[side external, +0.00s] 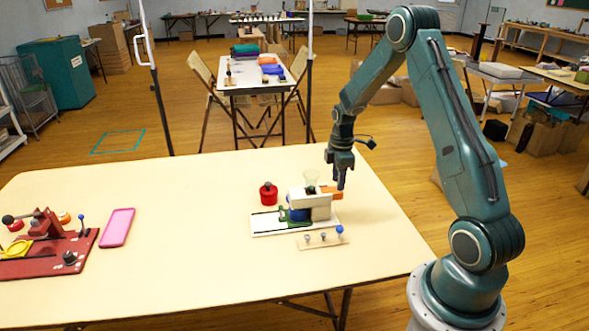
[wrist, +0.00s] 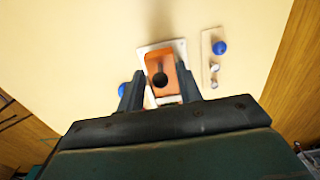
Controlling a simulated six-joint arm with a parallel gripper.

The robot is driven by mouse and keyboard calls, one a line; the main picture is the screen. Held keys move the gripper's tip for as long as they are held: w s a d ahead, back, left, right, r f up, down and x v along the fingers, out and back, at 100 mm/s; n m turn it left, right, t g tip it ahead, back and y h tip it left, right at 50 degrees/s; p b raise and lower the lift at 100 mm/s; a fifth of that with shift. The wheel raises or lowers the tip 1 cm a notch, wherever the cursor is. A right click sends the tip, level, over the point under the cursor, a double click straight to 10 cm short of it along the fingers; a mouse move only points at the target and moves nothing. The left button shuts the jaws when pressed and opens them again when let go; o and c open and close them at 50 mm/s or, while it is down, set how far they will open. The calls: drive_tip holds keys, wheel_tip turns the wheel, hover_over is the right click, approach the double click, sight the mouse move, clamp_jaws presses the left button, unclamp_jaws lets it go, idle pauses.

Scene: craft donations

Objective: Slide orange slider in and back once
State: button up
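The orange slider (side external: 333,191) sticks out of the right end of a white housing (side external: 311,200) on a white base plate (side external: 268,223). In the wrist view the orange slider (wrist: 158,64) carries a round black knob (wrist: 160,80). My gripper (side external: 341,182) is lowered over the slider's outer end. In the wrist view my gripper (wrist: 160,88) has its fingers spread, one on each side of the knob, with no clear contact. The knob is hidden in the side view.
A strip with small knobs (side external: 322,239) lies in front of the device. A red round object (side external: 268,194) stands behind it. A pink tray (side external: 117,227) and a red board with parts (side external: 48,250) are at the left. The table's middle is clear.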

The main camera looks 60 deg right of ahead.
drive_tip(key=shift+r, duration=3.5)
